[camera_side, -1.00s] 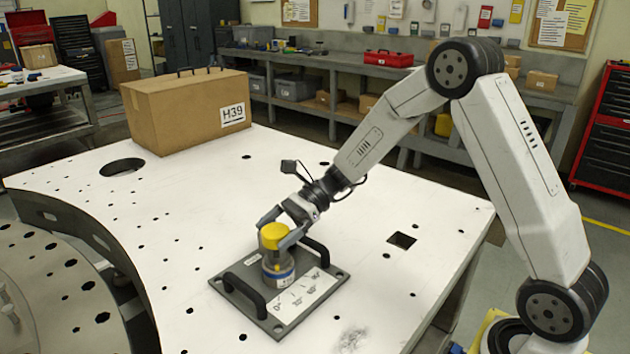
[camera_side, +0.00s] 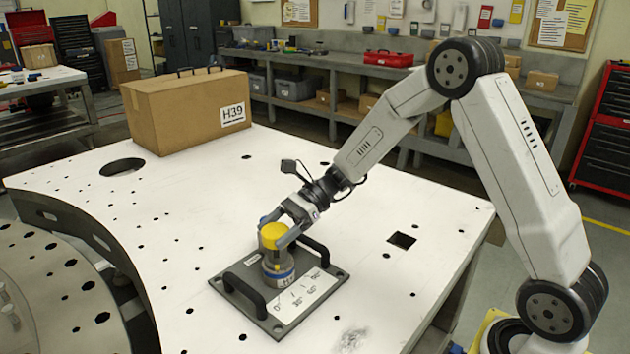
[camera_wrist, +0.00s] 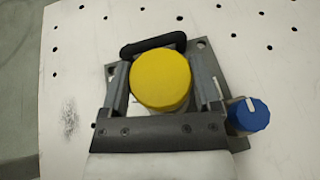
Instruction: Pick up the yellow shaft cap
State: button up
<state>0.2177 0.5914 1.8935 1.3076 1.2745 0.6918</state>
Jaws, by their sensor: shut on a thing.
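The yellow shaft cap (camera_side: 273,233) sits at the top of a short grey cylinder (camera_side: 271,260) with a blue band near its base, on a dark plate (camera_side: 300,318). My gripper (camera_side: 275,229) reaches down from the upper right, with its fingers on either side of the cap. In the wrist view the round yellow cap (camera_wrist: 161,79) fills the space between the two grey fingers of my gripper (camera_wrist: 162,86). They are shut on it. The cap hides most of what is beneath it. I cannot tell whether it is clear of the cylinder.
The plate has two black handles (camera_side: 244,294) and a printed angle scale. A blue knob (camera_wrist: 248,115) shows right of the gripper in the wrist view. A cardboard box (camera_side: 180,110) stands at the back left of the white table (camera_side: 170,210). The table has round holes and a square hole (camera_side: 402,240).

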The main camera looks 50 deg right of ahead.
jog(key=shift+r, duration=0.15)
jog(key=shift+r, duration=0.45)
jog(key=s+d+r, duration=0.1)
jog(key=s+r, duration=1)
jog(key=s, duration=0.3)
jog(key=shift+d+r, duration=0.35)
jog(key=shift+d, duration=0.1)
